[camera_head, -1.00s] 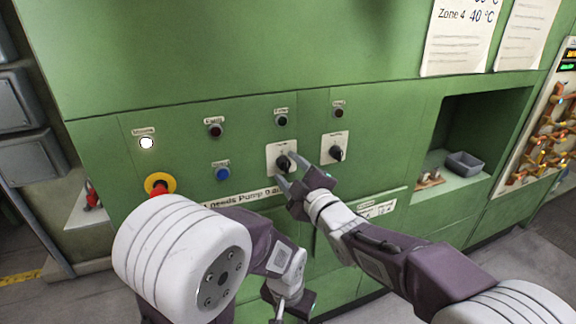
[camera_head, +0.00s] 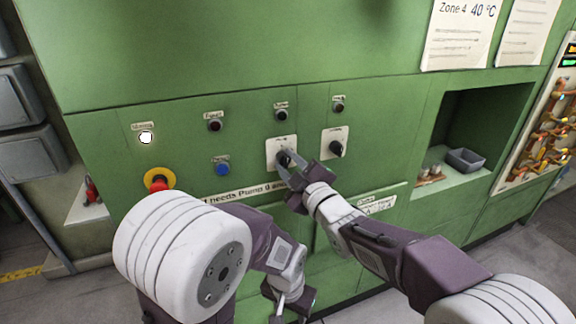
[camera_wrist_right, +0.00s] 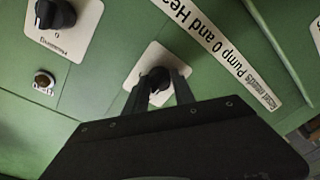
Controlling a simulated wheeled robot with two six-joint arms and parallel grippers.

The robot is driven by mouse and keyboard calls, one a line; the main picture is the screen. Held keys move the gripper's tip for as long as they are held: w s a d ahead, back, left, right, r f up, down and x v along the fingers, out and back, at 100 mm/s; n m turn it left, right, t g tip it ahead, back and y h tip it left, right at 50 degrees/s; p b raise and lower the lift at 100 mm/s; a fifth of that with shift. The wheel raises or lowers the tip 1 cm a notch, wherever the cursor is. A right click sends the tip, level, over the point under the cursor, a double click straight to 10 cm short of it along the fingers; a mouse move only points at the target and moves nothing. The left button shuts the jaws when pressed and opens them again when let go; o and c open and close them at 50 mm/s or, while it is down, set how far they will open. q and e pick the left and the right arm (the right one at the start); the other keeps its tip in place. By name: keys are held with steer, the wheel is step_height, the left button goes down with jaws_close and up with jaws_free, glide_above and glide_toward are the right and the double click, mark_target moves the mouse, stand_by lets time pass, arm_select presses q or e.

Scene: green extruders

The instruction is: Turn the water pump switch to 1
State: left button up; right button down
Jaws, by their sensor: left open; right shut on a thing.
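Two black rotary knobs on white plates sit side by side on the green panel. My right gripper (camera_head: 288,162) is shut on the left switch knob (camera_head: 284,157). In the right wrist view, the held knob (camera_wrist_right: 157,79) shows between the two dark fingers, which partly cover its plate. Its label and pointer position cannot be read. The right switch knob (camera_head: 336,149) is free; it shows at the upper left of the right wrist view (camera_wrist_right: 56,13), with a 0 on its plate. My left gripper (camera_head: 288,308) hangs low, open and away from the panel.
A red emergency button on a yellow ring (camera_head: 159,180) sits at the panel's left. A blue button (camera_head: 222,169) and several small lamps surround the switches. A paper strip (camera_head: 235,194) runs below. A recess with a grey bin (camera_head: 465,160) is at the right.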

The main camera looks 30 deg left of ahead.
steer(key=m+b, duration=0.2)
steer(key=m, duration=0.3)
steer(key=m+t+b, duration=0.1)
steer(key=m+b, duration=0.1)
steer(key=m, duration=0.3)
steer(key=shift+f+m, duration=0.2)
steer(key=shift+m, duration=0.5)
steer(key=c, duration=1.1)
jaws_free()
steer(key=shift+o, duration=0.2)
steer(key=shift+s, duration=0.1)
steer(key=b+v, duration=0.1)
steer(key=v, duration=0.8)
